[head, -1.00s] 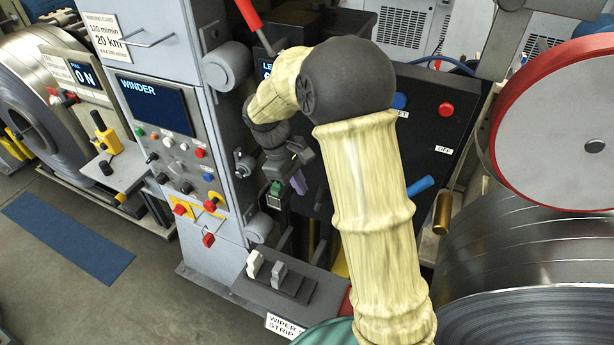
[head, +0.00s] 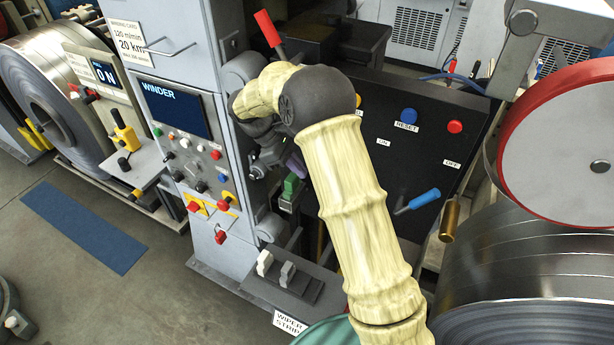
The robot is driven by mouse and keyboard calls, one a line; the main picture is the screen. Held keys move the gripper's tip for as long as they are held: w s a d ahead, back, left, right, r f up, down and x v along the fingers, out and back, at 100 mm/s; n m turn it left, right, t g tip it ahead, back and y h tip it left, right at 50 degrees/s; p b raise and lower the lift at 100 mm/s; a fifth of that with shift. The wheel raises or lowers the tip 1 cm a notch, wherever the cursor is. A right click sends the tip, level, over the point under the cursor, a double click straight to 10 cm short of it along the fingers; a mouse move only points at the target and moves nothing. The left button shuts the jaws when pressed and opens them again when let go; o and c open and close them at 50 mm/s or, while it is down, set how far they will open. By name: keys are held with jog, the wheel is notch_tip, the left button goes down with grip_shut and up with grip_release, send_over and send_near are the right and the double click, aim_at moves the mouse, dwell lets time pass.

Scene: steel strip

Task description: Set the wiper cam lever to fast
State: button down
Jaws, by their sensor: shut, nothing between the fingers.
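No label reading "fast" is legible, and I cannot tell for sure which lever is the wiper cam lever. A green block (head: 290,186) and a purple piece (head: 297,164) show beside the winder cabinet, partly behind my arm. My gripper (head: 264,168) is dark grey, just left of them and close to the cabinet's right side. It is shut and empty; its fingertips are small and partly hidden, and I cannot tell whether they touch anything. A blue-handled lever (head: 424,198) sits on the black panel between ON and OFF labels. A red-handled lever (head: 268,28) stands above my arm.
The winder cabinet (head: 177,107) with buttons and knobs stands left of my gripper. Two small rocker levers (head: 276,268) sit low in front, near a wiper strips label (head: 290,322). Steel coils flank the scene.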

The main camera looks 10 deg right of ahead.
jog(key=p+x, duration=0.3)
jog(key=x, duration=0.6)
jog(key=shift+p, duration=0.35)
jog(key=shift+s+d, duration=0.1)
jog(key=shift+s, duration=0.05)
